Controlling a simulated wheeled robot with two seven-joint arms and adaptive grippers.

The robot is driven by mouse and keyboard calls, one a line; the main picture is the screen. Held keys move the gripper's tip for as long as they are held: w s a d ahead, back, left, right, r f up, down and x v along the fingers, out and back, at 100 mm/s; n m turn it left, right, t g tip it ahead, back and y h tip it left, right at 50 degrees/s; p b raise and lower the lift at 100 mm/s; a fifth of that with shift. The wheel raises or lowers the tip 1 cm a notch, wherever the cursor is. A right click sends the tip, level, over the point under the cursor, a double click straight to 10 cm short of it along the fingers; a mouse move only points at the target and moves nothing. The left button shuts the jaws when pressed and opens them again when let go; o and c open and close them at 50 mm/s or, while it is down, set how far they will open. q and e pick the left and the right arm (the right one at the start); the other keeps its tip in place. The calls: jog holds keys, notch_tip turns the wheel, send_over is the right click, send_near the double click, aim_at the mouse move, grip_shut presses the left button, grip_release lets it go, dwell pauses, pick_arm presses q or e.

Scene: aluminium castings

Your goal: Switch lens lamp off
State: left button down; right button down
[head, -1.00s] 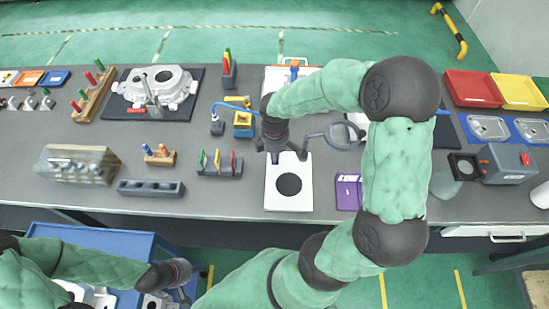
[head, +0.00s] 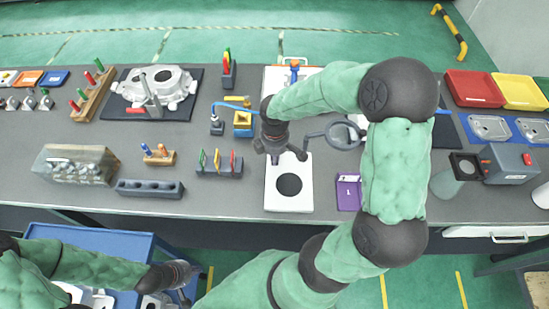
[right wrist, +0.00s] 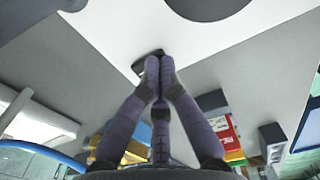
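The lens lamp (head: 313,135) is a dark ring-shaped magnifier to the right of my right gripper, partly hidden by my right arm. Whether it is lit I cannot tell. A white plate (head: 275,203) with a black disc lies below; it also shows in the right wrist view (right wrist: 125,30). A small black part, perhaps a switch (right wrist: 141,65), sits at its edge. My right gripper (right wrist: 158,65) has its fingertips together at this part, empty; contact is unclear. In the head view it is over the plate's far edge (head: 288,157). My left gripper (head: 188,283) is low at the left.
A holder with coloured tools (head: 220,170) stands left of the plate, and a purple box (head: 347,192) right of it. A blue-and-yellow item (head: 243,122) is behind. A grey box with a red button (head: 508,164) stands at the right. A blue cart (head: 125,240) is front left.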

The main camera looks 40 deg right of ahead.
jog(key=shift+r+p, duration=3.1)
jog(key=shift+r, duration=0.4)
jog(key=shift+f, duration=0.1)
